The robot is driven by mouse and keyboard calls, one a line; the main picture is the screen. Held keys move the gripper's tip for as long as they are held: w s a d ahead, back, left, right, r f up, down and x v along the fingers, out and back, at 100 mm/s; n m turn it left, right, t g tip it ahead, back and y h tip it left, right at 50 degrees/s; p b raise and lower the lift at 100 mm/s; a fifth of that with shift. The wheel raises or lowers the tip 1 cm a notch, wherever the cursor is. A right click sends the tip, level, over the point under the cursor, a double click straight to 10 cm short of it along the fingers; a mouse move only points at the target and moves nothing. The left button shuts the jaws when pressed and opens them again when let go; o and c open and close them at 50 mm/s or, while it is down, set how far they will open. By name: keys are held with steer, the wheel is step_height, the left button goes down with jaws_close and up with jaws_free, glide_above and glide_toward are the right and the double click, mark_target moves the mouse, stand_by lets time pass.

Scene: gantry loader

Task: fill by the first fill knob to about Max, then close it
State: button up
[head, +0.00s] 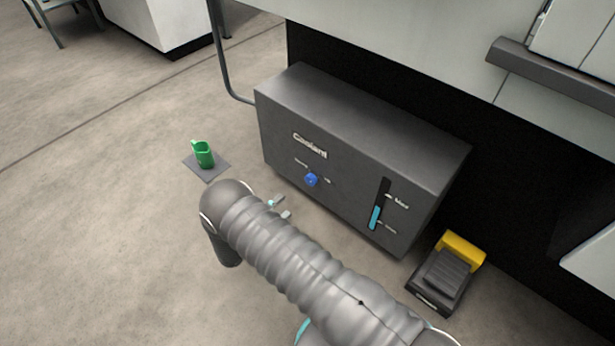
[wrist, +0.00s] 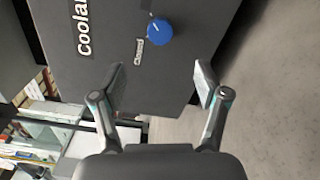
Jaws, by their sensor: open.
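A dark grey box marked "Coolant" (head: 340,150) stands on the floor. Its blue fill knob (head: 311,180) is on the front face, between two small labels. In the wrist view the blue knob (wrist: 159,31) lies ahead of the fingers, beside a label reading "Closed". A vertical level gauge (head: 379,205) on the front right shows blue liquid in about its lower half, below the "Max" mark. My gripper (wrist: 163,82) is open and empty, apart from the knob. In the head view my arm hides most of the gripper; only fingertips (head: 279,207) show.
A green jug (head: 203,154) stands on a dark mat (head: 207,168) left of the box. A black and yellow foot pedal (head: 446,275) lies on the floor at right. The floor in front of the box is otherwise clear.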

mark_target(309, 182)
steer(key=w+d+n, duration=0.1)
steer(key=w+d, duration=0.1)
steer(key=w, duration=0.1)
steer(key=w+d+n, duration=0.1)
steer(key=w+d, duration=0.2)
steer(key=w, duration=0.1)
steer(key=w+d+n, duration=0.1)
steer(key=w+d, duration=0.2)
steer(key=w, duration=0.1)
steer(key=shift+w+f+n+p, duration=0.1)
steer(key=shift+n+p, duration=0.2)
steer(key=c, duration=1.2)
steer(key=shift+o, duration=0.2)
